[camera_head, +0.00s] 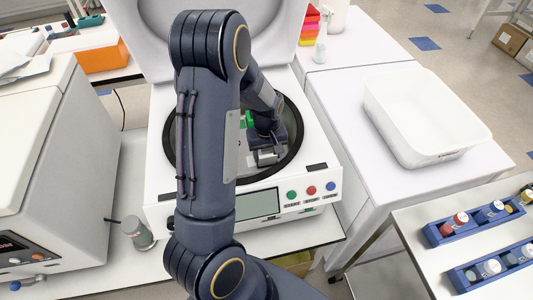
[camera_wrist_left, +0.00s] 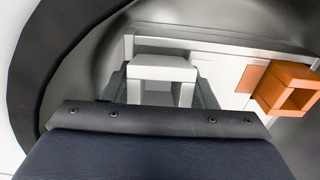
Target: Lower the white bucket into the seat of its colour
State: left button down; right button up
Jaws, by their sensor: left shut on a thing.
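The centrifuge (camera_head: 300,183) stands open with its lid up, and my left arm reaches down into its round dark-rimmed bowl. My left gripper (camera_head: 268,150) is inside the bowl, toward its right side. In the left wrist view, my left gripper (camera_wrist_left: 162,92) is shut on the white bucket (camera_wrist_left: 163,70) by its raised handle. The bucket's lower part is hidden, and I cannot tell whether it touches its seat. An orange handle (camera_wrist_left: 288,88) with an orange patch beside it shows to the right. A green part (camera_head: 247,119) shows left of the gripper in the head view. My right gripper is not in view.
The bowl wall (camera_wrist_left: 85,60) curves close around the gripper. A white tub (camera_head: 420,115) stands on the right bench. Blue racks (camera_head: 470,222) with capped bottles lie at the lower right. A small jar (camera_head: 137,232) stands left of the centrifuge.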

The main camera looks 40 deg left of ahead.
pick_arm(q)
jog(key=c, duration=1)
grip_release()
jog(key=shift+s+f, duration=0.2)
jog(key=shift+f, duration=0.3)
jog(key=o, duration=0.4)
jog(key=shift+w+a+f, duration=0.2)
jog(key=shift+w+a, duration=0.15)
jog(key=shift+d+r, duration=0.15)
jog(key=shift+r, duration=0.05)
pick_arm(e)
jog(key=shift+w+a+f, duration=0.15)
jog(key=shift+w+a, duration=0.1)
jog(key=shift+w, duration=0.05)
pick_arm(q)
jog(key=shift+r, duration=0.1)
